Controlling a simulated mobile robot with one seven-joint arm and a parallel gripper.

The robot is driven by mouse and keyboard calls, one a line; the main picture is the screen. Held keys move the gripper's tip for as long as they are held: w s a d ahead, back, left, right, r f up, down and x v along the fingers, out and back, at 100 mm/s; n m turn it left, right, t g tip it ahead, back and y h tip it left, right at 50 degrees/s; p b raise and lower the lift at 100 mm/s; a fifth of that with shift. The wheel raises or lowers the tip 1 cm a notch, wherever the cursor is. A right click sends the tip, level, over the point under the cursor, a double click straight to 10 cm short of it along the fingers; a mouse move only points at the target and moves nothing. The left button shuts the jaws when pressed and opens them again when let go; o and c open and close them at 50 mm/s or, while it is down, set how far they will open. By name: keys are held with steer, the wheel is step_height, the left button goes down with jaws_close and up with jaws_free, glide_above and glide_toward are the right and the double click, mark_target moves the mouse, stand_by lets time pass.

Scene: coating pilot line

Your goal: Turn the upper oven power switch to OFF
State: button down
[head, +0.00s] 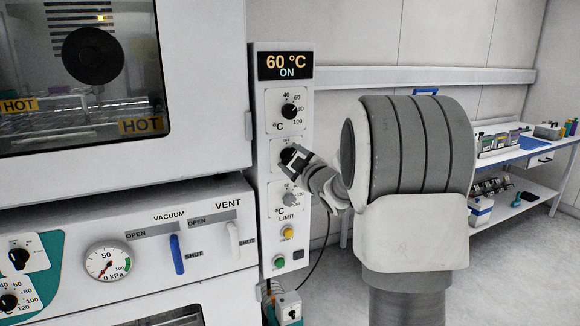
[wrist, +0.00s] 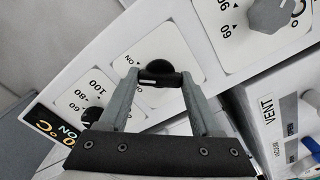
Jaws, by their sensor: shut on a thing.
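The upper oven's control panel (head: 261,120) stands upright right of the oven door. Its display (head: 286,66) reads 60 °C and ON. The power switch (head: 287,155) is a dark knob in the middle of the panel, below the upper temperature dial (head: 289,111). My gripper (head: 293,160) is at this switch, coming from the right, and partly hides it and its label. In the wrist view, the fingers of my gripper (wrist: 160,82) are shut on the switch's black bar handle (wrist: 158,77), one on each side. The handle's exact angle against its marks cannot be told.
Below the switch are the grey limit dial (head: 289,199), a yellow button (head: 287,233) and a green button (head: 279,261). The blue vacuum lever (head: 177,254) and white vent lever (head: 234,240) lie left. A bench (head: 525,155) stands at the far right.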

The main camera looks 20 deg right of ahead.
steer(key=shift+f+n+b, duration=0.2)
steer(key=shift+n+b, duration=0.5)
steer(key=shift+b, duration=0.25)
steer(key=shift+r+n, duration=0.1)
steer(key=shift+n, duration=0.2)
steer(key=shift+b, duration=0.5)
steer(key=shift+n+b, duration=0.6)
steer(key=shift+b, duration=0.2)
steer(key=n+b, duration=0.4)
steer(key=b, duration=0.1)
jaws_free()
steer(key=shift+r, duration=0.1)
steer(key=shift+s, duration=0.1)
